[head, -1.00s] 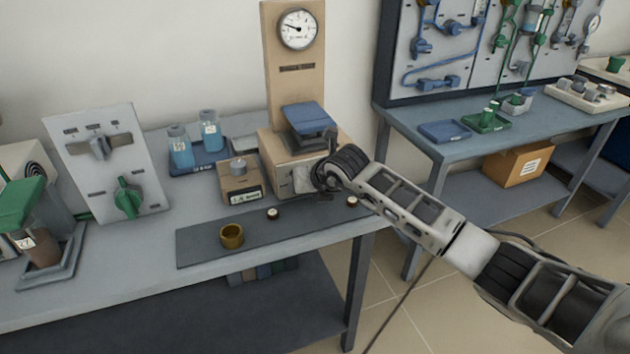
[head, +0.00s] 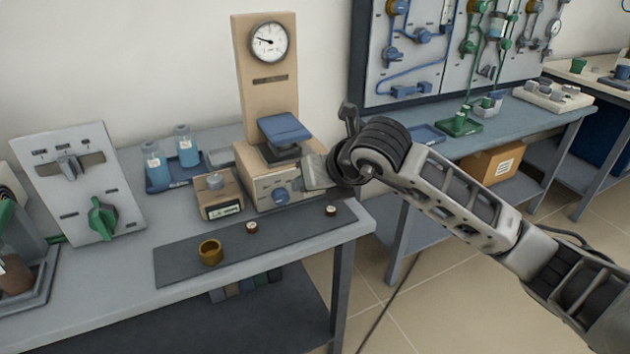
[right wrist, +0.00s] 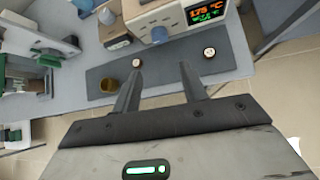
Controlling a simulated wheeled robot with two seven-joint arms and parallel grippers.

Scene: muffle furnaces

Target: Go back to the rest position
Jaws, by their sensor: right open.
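My right arm comes in from the right in the head view, its right gripper (head: 316,172) above the bench in front of the beige instrument with a dial (head: 268,42). In the right wrist view the two fingers of that gripper (right wrist: 158,78) stand apart with nothing between them. They hang over the dark mat (right wrist: 165,80). My left arm and gripper are not in view.
On the bench mat (head: 180,262) stand a brass cup (head: 210,252) and two small round pieces (head: 252,227) (head: 331,210). Blue-capped bottles (head: 187,148) and a grey panel with a green knob (head: 103,218) stand to the left. A second bench (head: 480,150) is behind my arm.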

